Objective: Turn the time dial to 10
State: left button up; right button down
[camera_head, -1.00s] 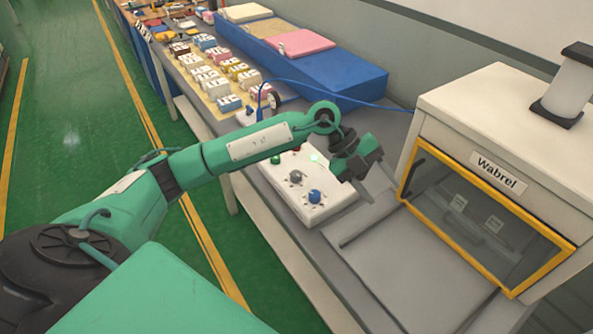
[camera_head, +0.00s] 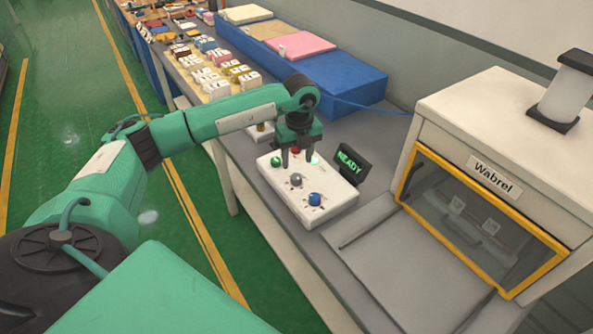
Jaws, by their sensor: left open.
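A white control box (camera_head: 318,211) sits on the workbench in the middle of the view. On its top are a grey dial (camera_head: 295,180), a blue dial (camera_head: 315,199), a green button (camera_head: 276,161), a red button (camera_head: 296,151) and a pale green light (camera_head: 314,159). The dial markings are too small to read, and which dial sets time cannot be told. My left gripper (camera_head: 298,162) is open and points down over the far part of the box, just beyond the grey dial. Whether it touches the box cannot be told. My right gripper is not in view.
A small black display (camera_head: 350,162) reading "READY" stands behind the box. A yellow-framed machine labelled Wabrel (camera_head: 481,110) is at the right, with a grey plate (camera_head: 420,265) before it. Blue, pink and tan mattress blocks (camera_head: 345,80) and several small blocks lie farther back.

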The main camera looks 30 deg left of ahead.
aim_at(296, 176)
pick_arm(q)
notch_tip(296, 176, down, 7)
jog(key=shift+s+r+p, duration=0.1)
jog(key=shift+r+p, duration=0.1)
jog(key=shift+p, duration=0.4)
jog(key=c, duration=1)
